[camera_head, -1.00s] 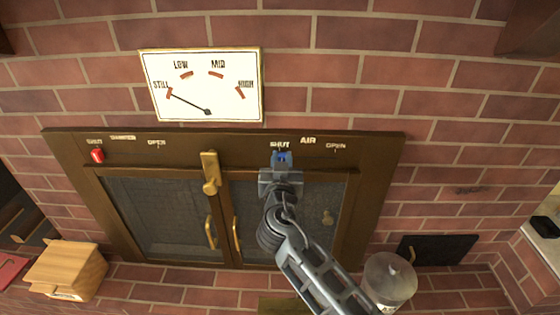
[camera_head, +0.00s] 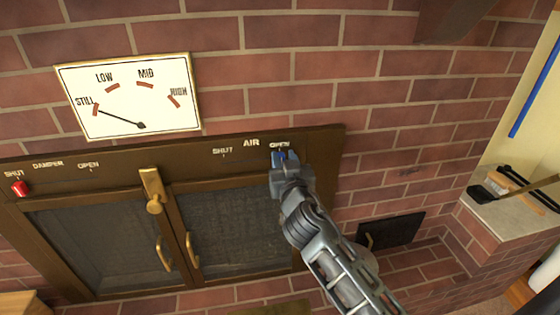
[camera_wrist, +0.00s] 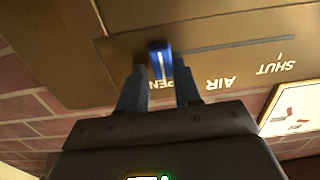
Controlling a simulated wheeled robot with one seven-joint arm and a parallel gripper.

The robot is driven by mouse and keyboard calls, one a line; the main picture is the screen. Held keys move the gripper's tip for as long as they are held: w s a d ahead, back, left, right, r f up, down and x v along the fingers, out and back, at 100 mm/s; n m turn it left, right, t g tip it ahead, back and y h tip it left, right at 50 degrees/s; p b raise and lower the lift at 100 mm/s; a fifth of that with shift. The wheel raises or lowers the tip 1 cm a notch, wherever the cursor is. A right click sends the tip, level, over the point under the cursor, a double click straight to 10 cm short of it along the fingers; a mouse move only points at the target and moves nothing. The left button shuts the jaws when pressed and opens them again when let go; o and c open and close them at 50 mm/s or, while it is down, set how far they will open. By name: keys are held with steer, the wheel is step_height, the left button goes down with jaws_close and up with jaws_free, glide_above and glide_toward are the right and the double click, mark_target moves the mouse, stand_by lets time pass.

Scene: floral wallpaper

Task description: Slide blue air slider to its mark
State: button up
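The blue air slider (camera_head: 280,156) sits on the brown fireplace frame at the OPEN end of the AIR scale. Its mark is the OPEN label (camera_head: 279,145), just above it in the head view. My gripper (camera_head: 284,165) is at the slider from below and in front. In the wrist view the slider (camera_wrist: 160,60) stands between the two fingertips of my gripper (camera_wrist: 160,75), one finger on each side. The fingers are close to it, but I cannot tell whether both press on it. The slot (camera_wrist: 235,45) runs from the slider toward SHUT.
The red damper slider (camera_head: 19,188) is at SHUT on the left. A gauge (camera_head: 135,95) above has its needle near STILL. A ledge (camera_head: 515,210) with tools is at the right.

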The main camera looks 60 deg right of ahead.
steer(key=o, duration=0.4)
steer(key=shift+c, duration=0.2)
steer(key=b+v, duration=0.3)
steer(key=v, duration=0.4)
steer(key=shift+s+a, duration=0.3)
steer(key=s+a+f+n+t+y, duration=0.2)
steer(key=s+a+f+n+y, duration=0.2)
steer(key=a, duration=0.4)
steer(key=s+a+f+n+t+y, duration=0.1)
steer(key=s+a+f+n+y, duration=0.2)
steer(key=a+y, duration=0.35)
steer(key=s+a+r+n+y, duration=0.3)
steer(key=s+a+r, duration=0.1)
steer(key=s+a, duration=0.7)
steer(key=s, duration=0.3)
steer(key=shift+s+a+r+t+y, duration=0.15)
steer(key=shift+a+r+t+y, duration=0.1)
steer(key=shift+r+t+y, duration=0.15)
